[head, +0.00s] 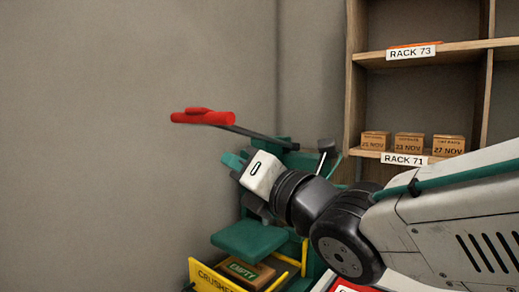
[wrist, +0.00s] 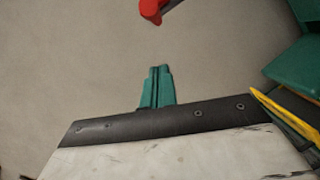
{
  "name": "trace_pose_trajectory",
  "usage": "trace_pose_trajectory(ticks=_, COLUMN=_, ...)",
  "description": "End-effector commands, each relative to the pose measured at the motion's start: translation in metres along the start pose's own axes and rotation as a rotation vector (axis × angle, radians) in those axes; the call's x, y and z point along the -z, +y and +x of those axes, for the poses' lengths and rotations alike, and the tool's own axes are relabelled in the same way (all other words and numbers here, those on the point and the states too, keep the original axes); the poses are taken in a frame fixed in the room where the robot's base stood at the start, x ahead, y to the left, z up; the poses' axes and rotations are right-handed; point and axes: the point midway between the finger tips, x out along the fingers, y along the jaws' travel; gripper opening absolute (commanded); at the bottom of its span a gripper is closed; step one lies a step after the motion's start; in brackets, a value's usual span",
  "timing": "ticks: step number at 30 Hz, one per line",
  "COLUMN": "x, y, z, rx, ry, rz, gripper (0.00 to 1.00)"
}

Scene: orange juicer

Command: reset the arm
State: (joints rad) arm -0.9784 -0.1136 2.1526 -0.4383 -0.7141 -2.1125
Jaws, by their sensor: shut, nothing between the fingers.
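My arm (head: 350,215) reaches in from the right, in front of a green machine (head: 245,237). My gripper (head: 233,160) points to the left at its end. In the wrist view, its two green fingers (wrist: 157,82) are together with nothing between them. A lever with a red handle (head: 203,117) rises from the machine to the upper left of my gripper. The red handle also shows at the top of the wrist view (wrist: 152,9), apart from the fingers. My arm hides part of the machine.
A yellow drawer (head: 207,278) lettered CRUSHER is at the machine's front, with a wooden box (head: 246,271) marked EMPTY inside. A wooden shelf (head: 354,90) at the right back holds several dated boxes (head: 409,144). The space by the left wall is clear.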

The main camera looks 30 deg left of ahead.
Motion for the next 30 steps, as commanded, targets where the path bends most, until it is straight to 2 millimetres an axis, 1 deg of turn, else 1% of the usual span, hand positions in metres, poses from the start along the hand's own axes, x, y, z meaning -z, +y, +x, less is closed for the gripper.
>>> trace_pose_trajectory(ticks=1, x=-0.001, y=-0.001, z=-0.009, rx=0.001, ry=-0.001, rz=0.0, gripper=0.0)
trace_pose_trajectory(ticks=3, x=-0.001, y=-0.001, z=-0.017, rx=0.002, ry=-0.002, rz=0.001, gripper=0.0)
trace_pose_trajectory(ticks=6, x=0.0, y=-0.001, z=-0.024, rx=0.001, ry=-0.001, rz=0.001, gripper=0.0)
trace_pose_trajectory(ticks=12, x=0.001, y=-0.001, z=-0.027, rx=0.001, ry=0.001, rz=0.003, gripper=0.0)
trace_pose_trajectory(ticks=15, x=0.002, y=-0.003, z=-0.026, rx=0.01, ry=0.006, rz=0.05, gripper=0.0)
trace_pose_trajectory(ticks=17, x=0.006, y=-0.011, z=-0.026, rx=0.051, ry=0.024, rz=0.128, gripper=0.0)
trace_pose_trajectory(ticks=20, x=0.026, y=-0.043, z=-0.034, rx=0.217, ry=0.068, rz=0.36, gripper=0.0)
trace_pose_trajectory(ticks=21, x=0.037, y=-0.06, z=-0.042, rx=0.314, ry=0.078, rz=0.482, gripper=0.0)
trace_pose_trajectory(ticks=23, x=0.049, y=-0.087, z=-0.063, rx=0.478, ry=0.064, rz=0.675, gripper=0.0)
trace_pose_trajectory(ticks=24, x=0.051, y=-0.107, z=-0.083, rx=0.597, ry=0.027, rz=0.804, gripper=0.0)
trace_pose_trajectory(ticks=26, x=0.053, y=-0.135, z=-0.118, rx=0.774, ry=-0.059, rz=0.994, gripper=0.0)
trace_pose_trajectory(ticks=27, x=0.053, y=-0.152, z=-0.145, rx=0.886, ry=-0.135, rz=1.115, gripper=0.0)
trace_pose_trajectory(ticks=29, x=0.052, y=-0.172, z=-0.187, rx=1.044, ry=-0.27, rz=1.281, gripper=0.0)
trace_pose_trajectory(ticks=30, x=0.052, y=-0.182, z=-0.217, rx=1.141, ry=-0.373, rz=1.386, gripper=0.0)
